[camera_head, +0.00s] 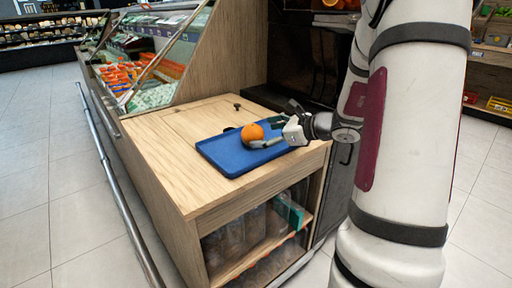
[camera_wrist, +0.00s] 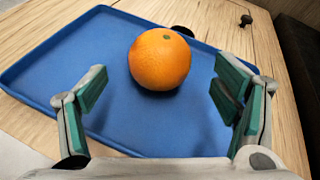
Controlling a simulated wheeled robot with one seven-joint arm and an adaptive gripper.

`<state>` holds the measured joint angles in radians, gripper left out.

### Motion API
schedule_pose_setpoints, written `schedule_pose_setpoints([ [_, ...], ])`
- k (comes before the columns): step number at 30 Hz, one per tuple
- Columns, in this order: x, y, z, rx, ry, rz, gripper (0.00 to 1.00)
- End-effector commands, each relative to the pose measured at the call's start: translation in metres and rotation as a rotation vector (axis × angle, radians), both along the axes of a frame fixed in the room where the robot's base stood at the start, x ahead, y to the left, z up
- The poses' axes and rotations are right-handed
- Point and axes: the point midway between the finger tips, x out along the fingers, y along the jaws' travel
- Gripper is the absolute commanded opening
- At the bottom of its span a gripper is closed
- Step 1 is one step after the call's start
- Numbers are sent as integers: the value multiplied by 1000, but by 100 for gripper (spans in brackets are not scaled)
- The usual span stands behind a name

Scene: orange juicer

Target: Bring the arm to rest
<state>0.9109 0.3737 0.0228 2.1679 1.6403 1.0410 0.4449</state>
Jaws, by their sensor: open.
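My gripper (camera_wrist: 160,98) is open, with its two green-padded fingers spread wide apart in the wrist view. An orange (camera_wrist: 160,59) lies on a blue tray (camera_wrist: 60,75), ahead of the space between the fingertips, and nothing is held. In the head view the orange (camera_head: 252,133) sits on the blue tray (camera_head: 222,160), and my gripper (camera_head: 270,143) is low over the tray at the right of the orange. In the head view I cannot tell whether a finger touches the orange.
The tray lies on a wooden counter (camera_head: 160,150) with open shelves below. A glass-fronted display case (camera_head: 150,50) with packaged food adjoins at the back left. A metal rail (camera_head: 110,180) runs along the left side. A small dark knob (camera_wrist: 246,19) stands on the counter behind the tray.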

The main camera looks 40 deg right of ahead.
Motion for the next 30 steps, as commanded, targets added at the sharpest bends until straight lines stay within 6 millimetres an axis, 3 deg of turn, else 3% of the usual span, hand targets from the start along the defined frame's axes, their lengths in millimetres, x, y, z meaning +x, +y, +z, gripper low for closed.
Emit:
schedule_pose_setpoints([
  [6, -41, -14, 18, -2, -2, -3, 82],
  [12, -65, -22, 28, -1, -1, -1, 82],
  [23, -75, -24, 32, -1, 0, 0, 82],
  [26, -74, -15, 35, -14, 0, 28, 82],
  [29, -72, 17, 43, -67, 3, 129, 82],
  [30, -72, 37, 48, -100, 4, 193, 82],
])
